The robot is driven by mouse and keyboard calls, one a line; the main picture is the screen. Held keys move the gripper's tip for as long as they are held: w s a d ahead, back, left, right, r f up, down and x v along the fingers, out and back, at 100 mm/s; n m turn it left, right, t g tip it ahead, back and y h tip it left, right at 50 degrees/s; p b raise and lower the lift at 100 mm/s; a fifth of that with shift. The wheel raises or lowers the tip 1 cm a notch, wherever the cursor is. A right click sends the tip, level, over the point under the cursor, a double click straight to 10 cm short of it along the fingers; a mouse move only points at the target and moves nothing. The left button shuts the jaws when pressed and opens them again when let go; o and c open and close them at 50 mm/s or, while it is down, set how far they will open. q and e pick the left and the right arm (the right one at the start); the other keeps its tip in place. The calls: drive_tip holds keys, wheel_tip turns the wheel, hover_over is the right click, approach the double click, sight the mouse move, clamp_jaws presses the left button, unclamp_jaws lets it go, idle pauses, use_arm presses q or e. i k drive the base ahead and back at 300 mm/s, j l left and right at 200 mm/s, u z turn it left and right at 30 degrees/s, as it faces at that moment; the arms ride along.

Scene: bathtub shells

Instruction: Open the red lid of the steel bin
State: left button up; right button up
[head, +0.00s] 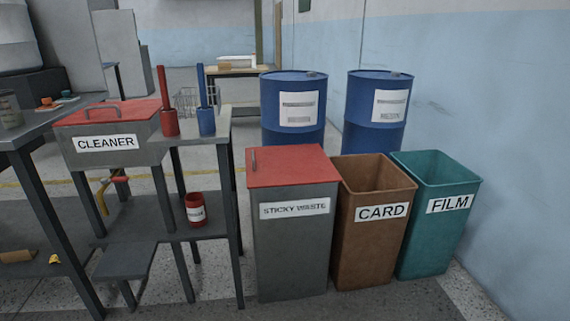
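The steel bin (292,245) stands on the floor at the centre, a tall grey box labelled "STICKY WASTE". Its red lid (298,166) lies flat and shut on top.
A brown "CARD" bin (370,250) and a teal "FILM" bin (428,243), both open-topped, stand right of the steel bin. Blue drums (293,84) stand behind. A red-lidded "CLEANER" tank (108,146) and its stand are at the left. Some floor in front is clear.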

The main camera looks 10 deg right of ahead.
sight(283, 165)
drive_tip(key=i+j, duration=0.15)
drive_tip(key=i, duration=0.25)
drive_tip(key=i+j, duration=0.1)
drive_tip(key=i, duration=0.3)
drive_tip(key=i+j, duration=0.15)
drive_tip(key=i, duration=0.25)
drive_tip(key=j+u, duration=0.05)
